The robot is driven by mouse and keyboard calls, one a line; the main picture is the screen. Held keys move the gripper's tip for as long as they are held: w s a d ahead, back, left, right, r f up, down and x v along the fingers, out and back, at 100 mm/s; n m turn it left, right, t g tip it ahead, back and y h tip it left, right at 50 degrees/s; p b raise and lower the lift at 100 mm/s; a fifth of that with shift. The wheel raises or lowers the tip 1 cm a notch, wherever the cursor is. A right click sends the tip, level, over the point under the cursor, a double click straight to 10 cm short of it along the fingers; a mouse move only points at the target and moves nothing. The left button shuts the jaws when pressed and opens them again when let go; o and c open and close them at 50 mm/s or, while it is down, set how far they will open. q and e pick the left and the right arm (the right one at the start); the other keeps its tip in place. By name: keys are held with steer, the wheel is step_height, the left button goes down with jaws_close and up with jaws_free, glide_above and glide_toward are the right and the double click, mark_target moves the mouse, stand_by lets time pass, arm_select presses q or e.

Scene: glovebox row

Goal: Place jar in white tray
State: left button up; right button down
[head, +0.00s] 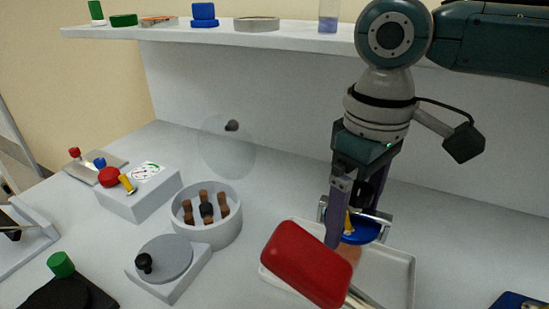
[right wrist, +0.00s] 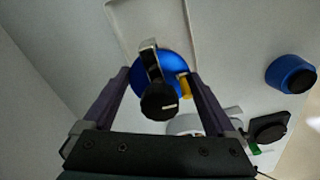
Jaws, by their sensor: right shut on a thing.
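The jar has a round blue top (head: 362,230) with a metal clasp-like part and a small yellow piece. My right gripper (head: 355,235) reaches down from above and is shut on it, a finger on each side. In the right wrist view the blue top (right wrist: 172,68) sits between the fingers, with a dark round knob in front of it. The white tray (head: 400,275) lies below and around the jar in the head view. A red block-like piece on a metal rod hides part of the tray and the jar's lower part, so I cannot tell whether they touch. My left gripper is not in view.
To the left are a round white holder (head: 210,235) with brown-topped items, a grey round-topped device (head: 165,260) and a white box (head: 140,190). A shelf (head: 270,38) runs along the back.

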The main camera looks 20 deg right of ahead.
jaws_free()
step_height(320, 180, up, 12)
steer(key=shift+r+p, duration=0.15)
steer(key=shift+p, duration=0.6)
